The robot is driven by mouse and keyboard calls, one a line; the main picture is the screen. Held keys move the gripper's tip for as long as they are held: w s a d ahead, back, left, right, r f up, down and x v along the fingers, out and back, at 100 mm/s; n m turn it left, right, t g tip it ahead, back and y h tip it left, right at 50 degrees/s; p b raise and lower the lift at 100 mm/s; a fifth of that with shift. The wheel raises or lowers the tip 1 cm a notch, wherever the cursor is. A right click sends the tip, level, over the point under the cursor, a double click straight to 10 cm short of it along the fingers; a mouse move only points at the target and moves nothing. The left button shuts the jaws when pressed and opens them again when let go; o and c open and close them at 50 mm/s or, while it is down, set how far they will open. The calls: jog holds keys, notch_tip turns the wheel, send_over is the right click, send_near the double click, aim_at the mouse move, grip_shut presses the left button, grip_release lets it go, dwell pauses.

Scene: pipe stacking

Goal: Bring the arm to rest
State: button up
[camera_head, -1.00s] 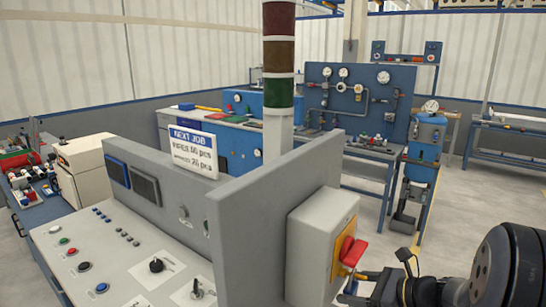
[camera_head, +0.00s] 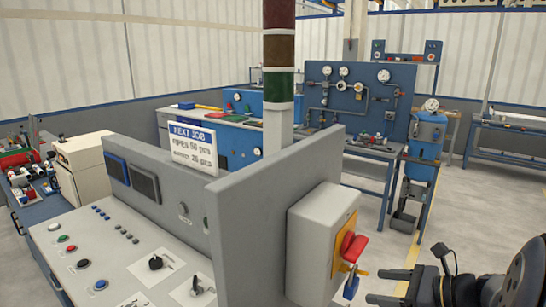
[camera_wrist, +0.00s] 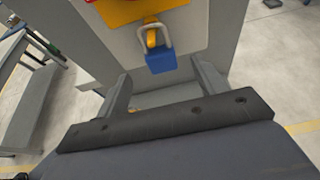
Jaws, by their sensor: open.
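My gripper (camera_head: 388,287) is at the lower right of the head view, its two fingers apart and pointing left. A blue padlock (camera_head: 351,286) hangs below the red switch handle (camera_head: 353,248) on a grey box with a yellow plate (camera_head: 340,262). The fingertips are a little to the right of the padlock. In the wrist view, the blue padlock (camera_wrist: 161,62) and its metal shackle (camera_wrist: 154,34) show beyond the gap of my open gripper (camera_wrist: 160,72). Nothing is between the fingers.
The switch box (camera_head: 312,240) is mounted on a grey panel (camera_head: 245,215) beside a sloped control desk (camera_head: 115,250). A stack light (camera_head: 279,75) rises behind. A blue pump-like unit (camera_head: 425,140) and a gauge bench (camera_head: 365,100) stand farther back. Open floor lies to the right.

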aim_at(357, 283)
jog(key=p+x, duration=0.1)
jog(key=x, duration=0.6)
jog(key=shift+w+a+f, duration=0.1)
jog(key=shift+w+a, duration=0.1)
jog(key=shift+a, duration=0.1)
jog(key=s+d+r+p, duration=0.1)
jog(key=s+d+p, duration=0.1)
jog(key=s+d, duration=0.55)
jog(key=w+a+f+b, duration=0.3)
jog(key=a+f+b, duration=0.1)
jog(key=f+b, duration=0.2)
jog(key=w+a+f+b, duration=0.3)
jog(key=f+b, duration=0.3)
jog(key=f, duration=0.2)
jog(key=shift+w+a, duration=0.25)
jog(key=shift+a, duration=0.15)
